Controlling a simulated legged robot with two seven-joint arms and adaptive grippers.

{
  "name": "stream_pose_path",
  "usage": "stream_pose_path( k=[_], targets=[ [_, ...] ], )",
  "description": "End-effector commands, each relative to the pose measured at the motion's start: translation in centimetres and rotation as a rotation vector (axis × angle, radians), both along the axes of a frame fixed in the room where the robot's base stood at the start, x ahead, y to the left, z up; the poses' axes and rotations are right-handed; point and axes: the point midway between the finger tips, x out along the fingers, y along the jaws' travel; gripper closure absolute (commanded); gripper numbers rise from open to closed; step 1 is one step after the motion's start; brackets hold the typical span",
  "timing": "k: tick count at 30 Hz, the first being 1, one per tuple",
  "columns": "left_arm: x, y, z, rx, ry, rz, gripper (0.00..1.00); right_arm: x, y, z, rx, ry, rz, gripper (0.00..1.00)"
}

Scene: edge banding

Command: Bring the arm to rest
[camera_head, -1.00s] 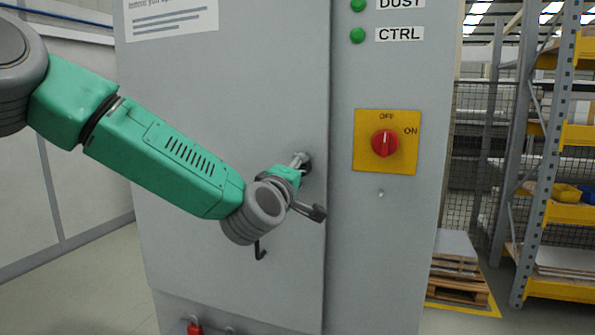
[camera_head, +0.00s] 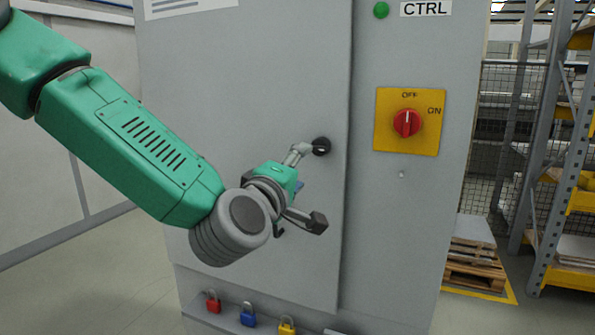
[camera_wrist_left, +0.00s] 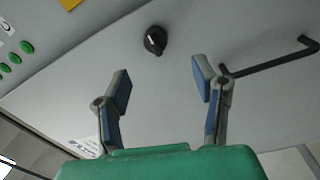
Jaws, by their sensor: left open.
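My left gripper (camera_head: 312,186) is in front of the grey cabinet door (camera_head: 240,100). In the left wrist view the gripper (camera_wrist_left: 160,85) has its two blue-padded fingers spread wide, with nothing between them. A black round knob (camera_wrist_left: 154,40) on the door shows beyond the fingertips, apart from them. In the head view this knob (camera_head: 321,146) sits by the upper finger's tip. A black bent handle (camera_wrist_left: 270,62) shows right of the fingers in the wrist view; in the head view my gripper mostly hides it. My right gripper is out of view.
A red rotary switch (camera_head: 407,122) on a yellow plate is right of the door, its pointer towards OFF. Shelving (camera_head: 560,150) and pallets (camera_head: 474,268) stand at the right.

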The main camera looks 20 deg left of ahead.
Motion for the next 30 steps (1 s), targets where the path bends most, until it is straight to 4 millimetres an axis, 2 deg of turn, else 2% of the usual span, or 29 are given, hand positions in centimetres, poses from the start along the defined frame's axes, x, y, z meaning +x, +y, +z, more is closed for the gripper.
stream_pose_path(
  k=[5, 17, 20, 23, 26, 30],
  targets=[
    [-0.9, 0.0, -0.1, 0.0, 0.001, -0.001, 0.46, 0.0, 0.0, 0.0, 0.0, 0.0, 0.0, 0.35],
    [-1.0, 0.0, -0.1, 0.0, 0.001, 0.0, 0.46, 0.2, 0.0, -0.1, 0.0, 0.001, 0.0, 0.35],
    [-1.0, -0.1, -1.2, 0.018, 0.021, -0.006, 0.46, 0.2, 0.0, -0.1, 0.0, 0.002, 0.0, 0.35],
    [-1.1, -0.4, -4.9, 0.085, 0.089, -0.028, 0.46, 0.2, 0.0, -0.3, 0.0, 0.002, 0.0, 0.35],
    [-1.9, -0.9, -11.3, 0.201, 0.208, -0.075, 0.46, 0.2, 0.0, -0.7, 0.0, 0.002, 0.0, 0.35],
    [-4.8, -1.0, -21.8, 0.399, 0.411, -0.175, 0.46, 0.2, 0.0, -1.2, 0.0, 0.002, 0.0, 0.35]
  ],
)
